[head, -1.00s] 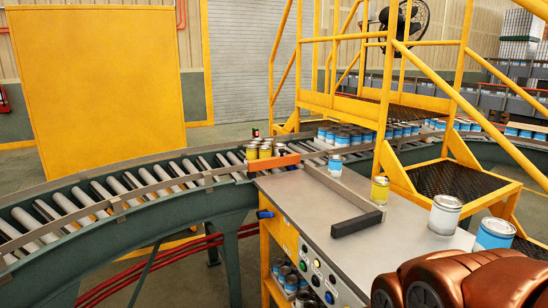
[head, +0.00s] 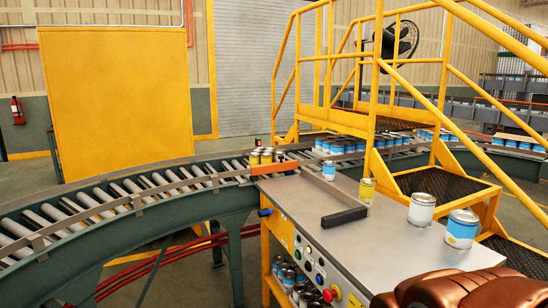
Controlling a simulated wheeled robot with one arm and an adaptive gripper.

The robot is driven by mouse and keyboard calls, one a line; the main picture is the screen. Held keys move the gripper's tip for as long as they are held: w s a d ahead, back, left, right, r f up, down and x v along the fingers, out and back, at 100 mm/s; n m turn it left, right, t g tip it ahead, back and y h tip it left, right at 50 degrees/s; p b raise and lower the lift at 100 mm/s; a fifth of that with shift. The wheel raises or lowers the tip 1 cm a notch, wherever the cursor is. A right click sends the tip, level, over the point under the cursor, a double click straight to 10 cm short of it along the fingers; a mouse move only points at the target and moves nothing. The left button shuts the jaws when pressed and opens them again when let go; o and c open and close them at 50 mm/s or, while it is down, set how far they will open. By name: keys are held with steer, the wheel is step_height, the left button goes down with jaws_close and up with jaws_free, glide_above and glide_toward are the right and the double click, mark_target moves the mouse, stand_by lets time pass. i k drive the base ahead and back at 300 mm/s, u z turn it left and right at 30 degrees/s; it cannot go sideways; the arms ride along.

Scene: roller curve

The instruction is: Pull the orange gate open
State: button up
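The orange gate (head: 274,168) is a short orange bar at the inner edge of the roller conveyor (head: 150,190), by the far left corner of the metal worktable (head: 395,252). It appears to lie across the way from the rollers to the table. A few yellow cans (head: 262,157) stand right behind it. Part of my bronze-coloured arm (head: 455,290) shows at the bottom right, over the table's near right side and well apart from the gate. My gripper's fingers are not in view.
A grey bar with a black block (head: 344,217) lies on the table. Yellow stairs (head: 440,185) rise behind. Buttons line the table's front.

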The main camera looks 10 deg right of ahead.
mark_target(257, 170)
steer(key=u, duration=0.35)
steer(key=i, duration=3.05)
steer(key=z, duration=0.25)
steer(key=i, duration=0.65)
steer(key=z, duration=0.15)
